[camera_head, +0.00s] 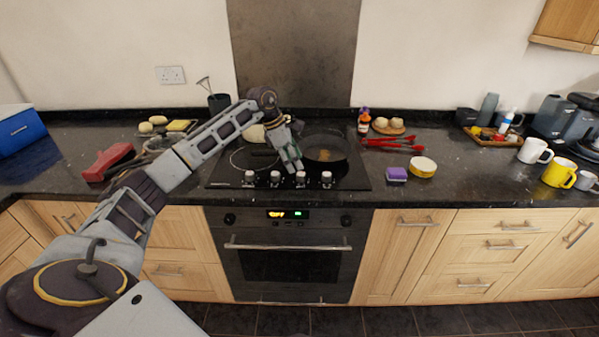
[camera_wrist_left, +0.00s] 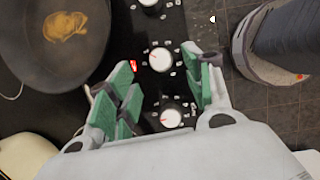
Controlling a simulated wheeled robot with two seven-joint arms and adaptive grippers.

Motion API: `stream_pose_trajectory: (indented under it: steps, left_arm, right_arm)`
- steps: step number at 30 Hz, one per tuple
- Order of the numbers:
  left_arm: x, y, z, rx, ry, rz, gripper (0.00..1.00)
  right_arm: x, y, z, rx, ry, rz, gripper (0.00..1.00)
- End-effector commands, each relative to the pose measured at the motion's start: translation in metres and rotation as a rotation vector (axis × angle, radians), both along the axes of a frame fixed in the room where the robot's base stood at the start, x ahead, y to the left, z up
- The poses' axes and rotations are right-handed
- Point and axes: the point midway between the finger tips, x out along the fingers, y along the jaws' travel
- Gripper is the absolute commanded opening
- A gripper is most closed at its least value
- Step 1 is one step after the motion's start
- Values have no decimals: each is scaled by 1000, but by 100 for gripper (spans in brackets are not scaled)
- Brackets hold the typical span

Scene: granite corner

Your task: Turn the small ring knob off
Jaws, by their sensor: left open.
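The hob (camera_head: 222,180) has a front row of several white round knobs. My left gripper (camera_head: 294,166) reaches over the hob, pointing down close above the third knob from the left (camera_head: 300,179). In the left wrist view its green-padded fingers (camera_wrist_left: 160,66) are open on either side of that knob (camera_wrist_left: 160,59), apart from it. A small red light (camera_wrist_left: 133,66) glows beside this knob. Another knob (camera_wrist_left: 171,118) is nearer the palm, and a third (camera_wrist_left: 148,3) is at the top edge. I cannot read which ring each knob serves. My right gripper is not in view.
A dark frying pan (camera_head: 325,148) with brownish food sits on the rear right of the hob. An oven (camera_head: 284,258) is below. A red object (camera_head: 108,161) lies left.

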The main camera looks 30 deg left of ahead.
Motion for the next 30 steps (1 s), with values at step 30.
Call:
stream_pose_trajectory:
  steps: [30]
  left_arm:
    - [12,-16,-49,0,0,0,32]
  right_arm:
    - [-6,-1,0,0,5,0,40]
